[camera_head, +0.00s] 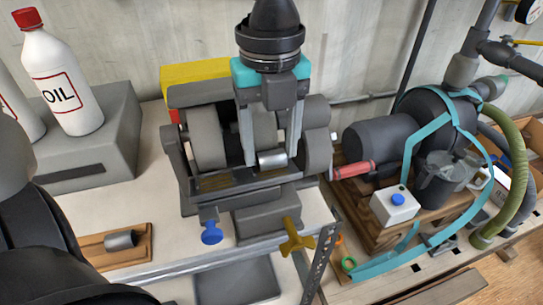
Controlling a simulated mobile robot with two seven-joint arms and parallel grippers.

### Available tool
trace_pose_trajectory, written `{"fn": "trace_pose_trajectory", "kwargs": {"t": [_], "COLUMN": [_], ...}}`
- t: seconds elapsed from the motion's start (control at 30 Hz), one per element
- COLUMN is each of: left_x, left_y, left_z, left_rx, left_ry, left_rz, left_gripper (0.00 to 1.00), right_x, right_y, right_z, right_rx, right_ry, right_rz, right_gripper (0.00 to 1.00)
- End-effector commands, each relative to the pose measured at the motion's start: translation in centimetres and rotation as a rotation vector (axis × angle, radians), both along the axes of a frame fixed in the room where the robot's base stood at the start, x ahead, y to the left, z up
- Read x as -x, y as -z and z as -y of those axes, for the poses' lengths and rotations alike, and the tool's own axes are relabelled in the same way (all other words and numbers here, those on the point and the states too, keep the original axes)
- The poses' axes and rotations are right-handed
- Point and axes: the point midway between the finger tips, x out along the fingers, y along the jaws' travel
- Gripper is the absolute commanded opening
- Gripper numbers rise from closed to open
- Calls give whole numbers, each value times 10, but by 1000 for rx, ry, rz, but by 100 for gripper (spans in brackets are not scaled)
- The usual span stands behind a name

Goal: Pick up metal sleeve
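A short, shiny metal sleeve (272,159) lies on its side in the dark grey machine (262,181) at the middle of the bench. My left gripper (271,157) reaches down from above, with its two long grey fingers spread. The sleeve shows between the fingertips, and I see no clear sign of it being squeezed. A second, duller metal sleeve (121,240) lies on its side on a small wooden tray (96,262) at the lower left. My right gripper is not in view.
A white oil bottle (64,85) stands on a grey block (118,125) at the left. A motor and pump unit (380,145) with hoses stands on a wooden base at the right. The machine has a blue knob (212,234) and a yellow knob (296,240) in front.

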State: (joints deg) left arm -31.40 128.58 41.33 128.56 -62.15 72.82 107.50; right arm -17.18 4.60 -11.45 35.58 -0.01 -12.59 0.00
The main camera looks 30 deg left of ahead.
Motion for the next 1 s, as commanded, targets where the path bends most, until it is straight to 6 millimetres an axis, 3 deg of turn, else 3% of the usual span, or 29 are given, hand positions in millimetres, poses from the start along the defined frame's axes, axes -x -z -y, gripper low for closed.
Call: {"fn": "trace_pose_trajectory", "kwargs": {"t": [0.07,0.5,1.0], "left_x": [0,0,-1], "left_y": [0,0,-5], "left_z": [0,0,0], "left_rx": [0,-1,-1], "left_ry": [0,0,-1], "left_rz": [0,1,3], "left_gripper": [51,2,0], "right_x": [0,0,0], "right_y": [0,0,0], "right_z": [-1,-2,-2], "right_rx": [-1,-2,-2], "right_ry": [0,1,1], "right_rz": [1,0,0], "right_gripper": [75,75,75]}}
